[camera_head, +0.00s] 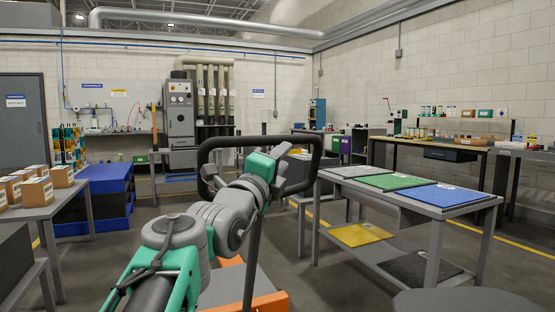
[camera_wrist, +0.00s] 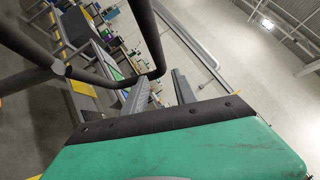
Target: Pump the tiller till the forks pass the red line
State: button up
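The tiller (camera_head: 206,150) is a black loop handle, standing raised in front of me in the head view, on a dark shaft (camera_head: 252,262). Its black bar also crosses the wrist view (camera_wrist: 148,35), bending near my fingertips. My gripper (camera_head: 291,152) is at the right part of the loop; in the wrist view its two grey fingers (camera_wrist: 160,76) are apart. The bar's bend shows at or just beyond the fingertips; I cannot tell whether they touch. An orange truck body (camera_head: 272,302) shows low behind my arm. I cannot make out the forks or a red line.
A grey table (camera_head: 437,212) with coloured panels stands close on the right. A table with cartons (camera_head: 38,190) stands on the left, with a blue-topped stack (camera_head: 100,180) behind it. Open floor lies between, towards the grey machine (camera_head: 180,115) at the back.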

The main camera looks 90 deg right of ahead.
jog(key=shift+o, duration=1)
jog(key=shift+w+r, duration=0.1)
jog(key=shift+w, duration=0.05)
jog(key=b+v, duration=0.6)
jog(key=v, duration=0.1)
jog(key=shift+a, duration=0.35)
jog(key=shift+w, duration=0.15)
